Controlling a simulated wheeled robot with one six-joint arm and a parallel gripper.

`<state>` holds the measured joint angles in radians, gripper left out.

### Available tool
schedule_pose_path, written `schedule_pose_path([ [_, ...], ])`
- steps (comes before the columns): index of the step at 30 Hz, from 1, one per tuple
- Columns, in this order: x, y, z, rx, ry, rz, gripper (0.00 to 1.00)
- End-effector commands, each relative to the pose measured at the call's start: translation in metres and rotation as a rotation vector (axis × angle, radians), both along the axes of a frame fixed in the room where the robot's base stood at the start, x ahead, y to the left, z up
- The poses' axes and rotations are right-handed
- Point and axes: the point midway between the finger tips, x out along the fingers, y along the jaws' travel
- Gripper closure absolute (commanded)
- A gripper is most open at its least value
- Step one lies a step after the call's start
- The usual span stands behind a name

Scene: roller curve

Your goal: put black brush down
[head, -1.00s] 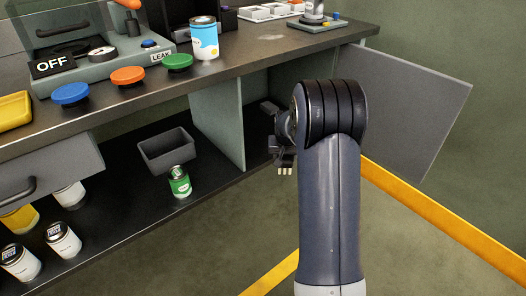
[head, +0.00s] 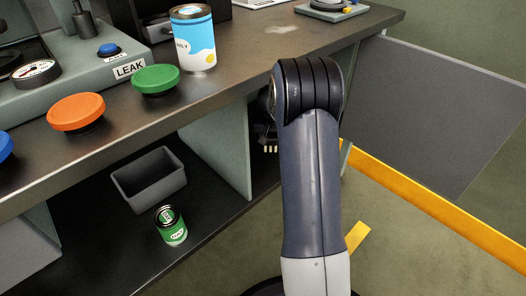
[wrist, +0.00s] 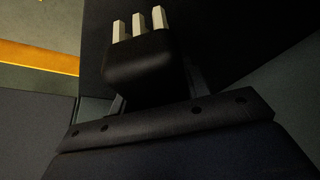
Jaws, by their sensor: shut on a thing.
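The black brush (wrist: 140,68) is a dark block with several pale bristle tufts, seen close in the wrist view. My gripper (wrist: 152,88) is shut on it; the fingers are dark and hard to separate from the brush. In the head view the pale tufts (head: 268,149) show just left of my arm, low at the open right cabinet bay under the counter. The rest of the brush and most of my gripper are hidden or dark there. I cannot tell whether the brush touches a surface.
The counter (head: 245,65) carries a blue-and-white can (head: 194,45) and coloured knobs, including a green one (head: 156,79). Below are a grey bin (head: 148,182) and a green can (head: 171,228). A divider (head: 225,135) bounds the bay; a grey door (head: 440,110) stands open at right.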

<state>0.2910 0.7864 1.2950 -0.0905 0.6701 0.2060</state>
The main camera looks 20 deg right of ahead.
Motion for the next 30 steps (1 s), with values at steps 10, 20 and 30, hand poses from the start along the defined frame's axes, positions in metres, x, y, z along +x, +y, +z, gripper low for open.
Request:
schedule_pose_path([
  [10,0.000,0.000,-0.050,0.001,0.002,0.000,0.73],
  [20,0.000,0.000,-0.095,0.001,0.002,-0.001,0.73],
  [30,0.000,0.000,-0.100,0.000,0.000,0.000,0.73],
])
